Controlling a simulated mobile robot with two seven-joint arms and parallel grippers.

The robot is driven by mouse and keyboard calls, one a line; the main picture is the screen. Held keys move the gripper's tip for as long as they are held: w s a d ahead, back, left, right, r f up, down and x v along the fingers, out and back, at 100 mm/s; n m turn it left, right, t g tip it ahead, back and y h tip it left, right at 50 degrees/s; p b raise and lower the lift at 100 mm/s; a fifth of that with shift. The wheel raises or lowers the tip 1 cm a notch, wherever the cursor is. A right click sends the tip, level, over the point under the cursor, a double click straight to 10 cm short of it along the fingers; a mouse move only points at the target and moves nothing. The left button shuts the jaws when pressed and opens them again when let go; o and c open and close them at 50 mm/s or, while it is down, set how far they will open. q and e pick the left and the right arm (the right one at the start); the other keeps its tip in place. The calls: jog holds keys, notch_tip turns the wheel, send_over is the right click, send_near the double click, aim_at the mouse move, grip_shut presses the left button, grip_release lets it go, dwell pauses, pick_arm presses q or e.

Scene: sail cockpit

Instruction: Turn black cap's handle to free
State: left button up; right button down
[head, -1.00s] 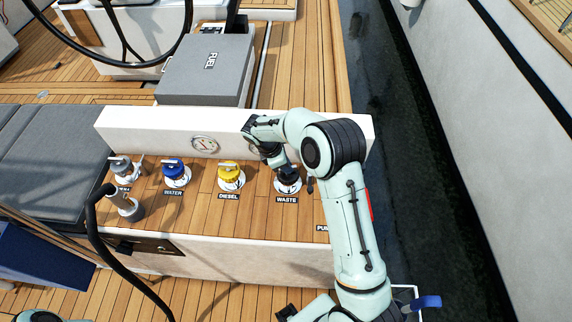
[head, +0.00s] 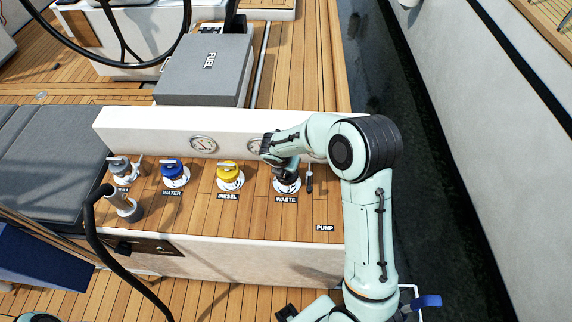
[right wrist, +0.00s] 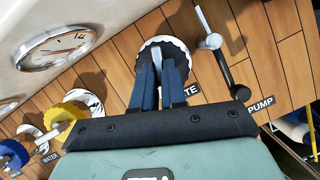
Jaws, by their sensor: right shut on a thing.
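The black cap (head: 287,186) sits in a white ring behind the WASTE label on the teak top, partly covered by my right wrist in the head view. In the right wrist view the cap (right wrist: 177,46) shows beyond my fingers, with a pale handle strip across its middle. My right gripper (right wrist: 158,75) is shut on this handle, one dark blue finger on each side. In the head view the right gripper (head: 284,172) comes down over the cap from above. How far the handle is turned is hard to tell. My left gripper is out of view.
The yellow DIESEL cap (head: 230,173) and blue WATER cap (head: 172,169) stand to the left. A pump lever (right wrist: 214,60) stands close to the right of the black cap. A white upright panel (head: 150,125) with gauges runs behind. Dark water lies beyond the right edge.

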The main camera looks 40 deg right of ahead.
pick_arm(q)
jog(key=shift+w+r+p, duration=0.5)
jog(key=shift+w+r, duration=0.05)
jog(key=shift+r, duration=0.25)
pick_arm(e)
jog(key=shift+d+n+t+y, duration=0.1)
jog(key=shift+n+t+y, duration=0.45)
jog(key=shift+n, duration=1.35)
jog(key=c, duration=1.2)
grip_release()
jog(key=shift+o, duration=0.2)
jog(key=shift+s, duration=0.1)
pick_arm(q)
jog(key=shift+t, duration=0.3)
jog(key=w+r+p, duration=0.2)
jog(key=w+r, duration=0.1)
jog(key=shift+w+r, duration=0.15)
pick_arm(e)
jog(key=v, duration=1.3)
jog(key=shift+r, duration=0.2)
